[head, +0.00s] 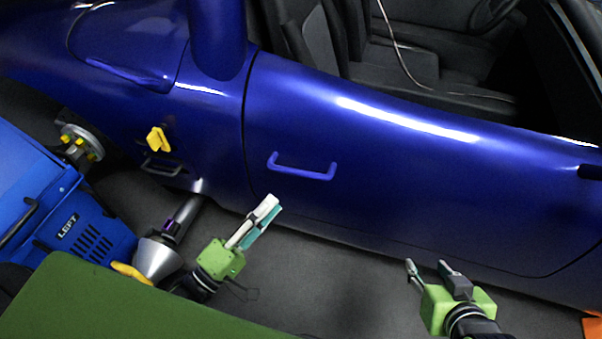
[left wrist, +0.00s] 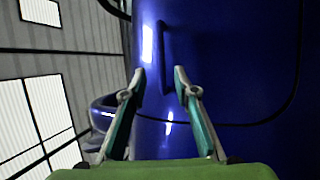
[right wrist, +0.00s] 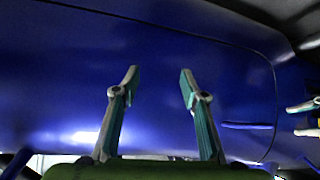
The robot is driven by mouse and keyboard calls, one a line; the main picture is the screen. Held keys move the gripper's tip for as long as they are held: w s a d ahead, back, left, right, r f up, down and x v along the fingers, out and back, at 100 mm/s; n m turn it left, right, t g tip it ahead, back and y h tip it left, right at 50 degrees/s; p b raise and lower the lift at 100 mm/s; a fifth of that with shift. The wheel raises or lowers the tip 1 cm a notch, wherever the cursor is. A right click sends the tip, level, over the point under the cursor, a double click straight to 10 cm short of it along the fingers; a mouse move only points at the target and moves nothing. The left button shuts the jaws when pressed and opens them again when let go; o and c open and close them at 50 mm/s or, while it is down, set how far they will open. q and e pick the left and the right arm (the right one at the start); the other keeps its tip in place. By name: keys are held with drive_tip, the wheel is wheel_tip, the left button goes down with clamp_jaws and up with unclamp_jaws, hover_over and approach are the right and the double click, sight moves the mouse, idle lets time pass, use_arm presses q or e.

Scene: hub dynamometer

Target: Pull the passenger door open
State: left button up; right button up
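The blue passenger door (head: 400,180) is flush with the car body along its visible seam. Its blue bar handle (head: 302,168) stands out near the door's left edge. My left gripper (head: 268,205) is below and left of the handle, apart from it. In the left wrist view the left gripper (left wrist: 159,75) has its fingers spread with nothing between them, and the handle (left wrist: 166,58) shows just beyond the tips. My right gripper (head: 430,265) is low in front of the door's lower part, also open and empty. The right wrist view shows the handle (right wrist: 248,125) off to the right.
A blue machine marked LEFT (head: 75,225) stands at the left, with a hub and shaft (head: 165,235) near the car's side. Grey floor (head: 320,270) lies clear between the arms.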

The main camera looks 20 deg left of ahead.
sight(301, 171)
use_arm(q)
drive_tip(key=shift+b+x, duration=0.7)
drive_tip(key=shift+x, duration=4.95)
drive_tip(key=shift+f, duration=0.1)
clamp_jaws()
use_arm(e)
drive_tip(key=w+a+r+t+y, duration=0.1)
drive_tip(key=w+a+r+t, duration=0.1)
drive_tip(key=w+r+t, duration=0.2)
wheel_tip(301, 171, up, 2)
drive_tip(key=shift+w+a+r, duration=0.15)
drive_tip(key=shift+w, duration=0.6)
